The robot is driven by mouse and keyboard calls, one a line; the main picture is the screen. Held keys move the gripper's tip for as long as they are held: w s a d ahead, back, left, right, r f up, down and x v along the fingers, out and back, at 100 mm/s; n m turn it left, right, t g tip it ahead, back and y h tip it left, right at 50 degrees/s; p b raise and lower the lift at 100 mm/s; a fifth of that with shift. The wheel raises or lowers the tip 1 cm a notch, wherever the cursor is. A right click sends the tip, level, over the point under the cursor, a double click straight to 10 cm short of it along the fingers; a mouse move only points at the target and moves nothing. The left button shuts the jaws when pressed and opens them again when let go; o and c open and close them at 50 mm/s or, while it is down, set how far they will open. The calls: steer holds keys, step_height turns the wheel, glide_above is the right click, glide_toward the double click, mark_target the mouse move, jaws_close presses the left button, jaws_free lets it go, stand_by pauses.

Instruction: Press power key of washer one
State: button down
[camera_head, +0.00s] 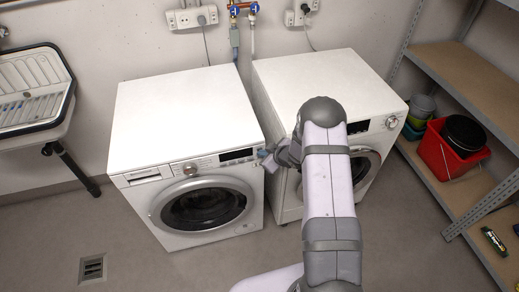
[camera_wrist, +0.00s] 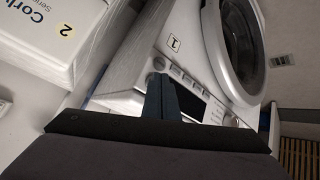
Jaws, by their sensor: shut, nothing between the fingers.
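Washer one (camera_head: 185,105) is the white front loader on the left in the head view. It bears a "1" label in the wrist view (camera_wrist: 173,43). Its dark display (camera_head: 237,155) is right of the knob (camera_head: 190,169). My gripper (camera_head: 264,154) is shut and empty at the right end of this panel. In the wrist view the dark fingertips (camera_wrist: 161,78) overlap the panel beside a small round key (camera_wrist: 158,62) and a row of small keys (camera_wrist: 182,76). I cannot tell whether the fingertips touch. The fingers hide part of the panel.
Washer two (camera_head: 325,80), labelled "2" in the wrist view (camera_wrist: 66,30), stands right of washer one across a narrow gap. My arm crosses its front. A shelf (camera_head: 455,70) with a red bin (camera_head: 437,154) is at right. A sink (camera_head: 35,90) is at left.

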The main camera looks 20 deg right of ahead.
stand_by(0.4)
steer(key=shift+s, duration=0.5)
steer(key=shift+s, duration=0.15)
steer(key=shift+s, duration=2.85)
steer(key=shift+s, duration=0.25)
steer(key=shift+s, duration=0.25)
steer(key=s, duration=1)
steer(key=shift+s, duration=0.15)
stand_by(2.4)
